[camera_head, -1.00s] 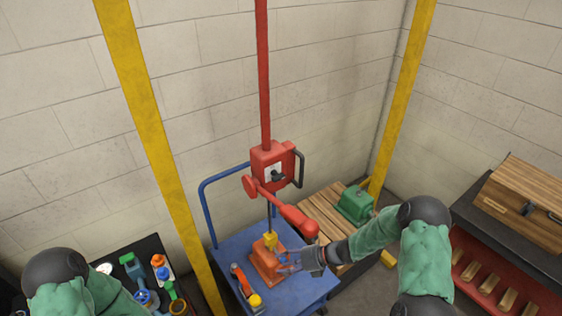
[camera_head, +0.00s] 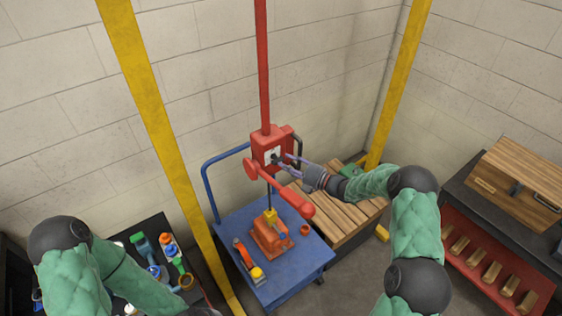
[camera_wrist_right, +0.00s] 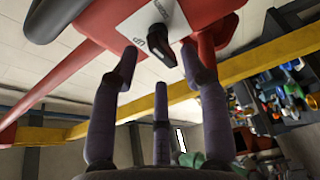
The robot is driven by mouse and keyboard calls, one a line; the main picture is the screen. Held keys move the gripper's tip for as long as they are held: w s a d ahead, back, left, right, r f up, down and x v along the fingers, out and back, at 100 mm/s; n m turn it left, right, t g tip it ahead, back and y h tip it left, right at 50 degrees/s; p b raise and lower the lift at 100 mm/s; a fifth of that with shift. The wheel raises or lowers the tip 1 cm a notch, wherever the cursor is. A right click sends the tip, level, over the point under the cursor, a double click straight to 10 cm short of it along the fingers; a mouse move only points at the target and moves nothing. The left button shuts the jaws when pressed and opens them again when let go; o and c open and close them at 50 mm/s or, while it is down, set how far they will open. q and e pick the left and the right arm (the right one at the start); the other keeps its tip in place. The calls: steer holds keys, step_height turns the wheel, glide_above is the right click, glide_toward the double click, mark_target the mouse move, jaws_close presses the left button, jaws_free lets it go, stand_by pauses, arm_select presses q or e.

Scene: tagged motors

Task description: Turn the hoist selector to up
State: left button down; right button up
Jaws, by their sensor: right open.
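The red hoist box (camera_head: 262,147) hangs from a red pole in the middle of the head view. Its black hoist selector (camera_wrist_right: 160,42) sits on a pale plate (camera_wrist_right: 143,27) on the box face and points at a slant. My right gripper (camera_head: 290,161) is at the front of the box. In the right wrist view the gripper (camera_wrist_right: 160,62) is open, with its fingers on both sides of the selector and apart from it. My left arm shows at lower left in the head view; its gripper is out of the picture.
A red lever (camera_head: 285,190) sticks out below the box. An orange motor (camera_head: 270,238) stands on the blue cart (camera_head: 228,230) beneath the hook. Yellow posts (camera_head: 150,110) flank the hoist. A slatted wooden pallet (camera_head: 345,212) lies right of the cart.

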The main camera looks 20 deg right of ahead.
mark_target(281, 161)
steer(key=shift+x, duration=1.6)
jaws_close()
